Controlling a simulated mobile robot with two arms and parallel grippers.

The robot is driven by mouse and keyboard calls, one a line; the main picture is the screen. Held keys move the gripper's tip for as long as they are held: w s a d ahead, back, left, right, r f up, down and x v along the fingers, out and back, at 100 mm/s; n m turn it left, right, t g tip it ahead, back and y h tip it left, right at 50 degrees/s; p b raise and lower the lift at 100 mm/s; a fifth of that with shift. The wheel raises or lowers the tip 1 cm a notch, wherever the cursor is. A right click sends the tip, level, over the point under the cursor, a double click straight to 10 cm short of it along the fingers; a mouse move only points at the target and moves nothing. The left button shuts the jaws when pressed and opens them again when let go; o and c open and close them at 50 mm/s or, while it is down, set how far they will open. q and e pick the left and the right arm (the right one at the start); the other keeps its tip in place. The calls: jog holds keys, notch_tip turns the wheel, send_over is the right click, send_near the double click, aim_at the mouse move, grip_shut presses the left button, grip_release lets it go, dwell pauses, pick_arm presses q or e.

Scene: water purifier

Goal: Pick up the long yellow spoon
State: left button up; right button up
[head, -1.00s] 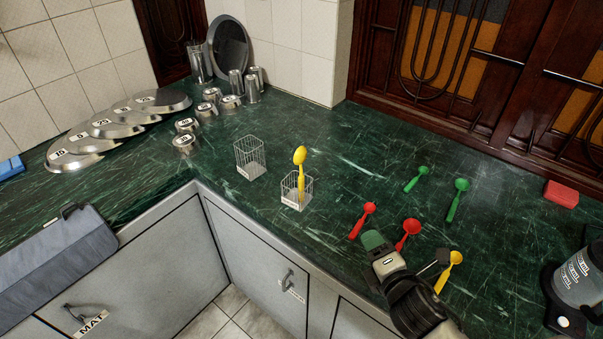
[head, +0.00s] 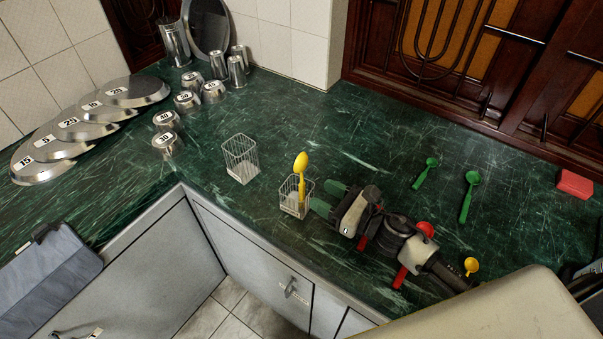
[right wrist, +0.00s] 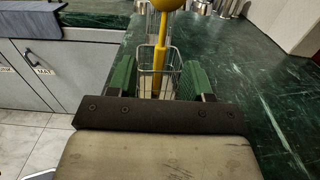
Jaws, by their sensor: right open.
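The long yellow spoon (head: 301,173) stands upright, bowl up, in a small wire basket (head: 292,203) on the green counter. My right gripper (head: 325,198) is open, its green fingers close to the basket's right side and pointing at it. In the right wrist view the yellow handle (right wrist: 159,52) shows in the gap between the two fingers, beyond the palm. The fingers do not visibly touch it. My left gripper is not in view.
An empty wire basket (head: 241,160) stands behind to the left. Green spoons (head: 468,195), red spoons (head: 426,229) and a short yellow spoon (head: 471,266) lie to the right, partly under my arm. Steel cups (head: 187,101) and lids (head: 136,90) stand back left.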

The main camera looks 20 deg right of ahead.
aim_at(303, 183)
jog(key=shift+w+a, duration=0.4)
jog(key=shift+w, duration=0.05)
jog(key=shift+w+a, duration=0.1)
jog(key=shift+w, duration=0.2)
jog(key=p+x, duration=0.1)
jog(key=x, duration=0.3)
jog(key=shift+w+a+p, duration=0.2)
jog(key=shift+p, duration=0.1)
jog(key=shift+w+a, duration=0.2)
jog(key=shift+w, duration=0.1)
jog(key=shift+w+f, duration=0.1)
jog(key=shift+c, duration=0.9)
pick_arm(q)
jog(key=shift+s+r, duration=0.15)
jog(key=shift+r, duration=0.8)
pick_arm(e)
grip_shut()
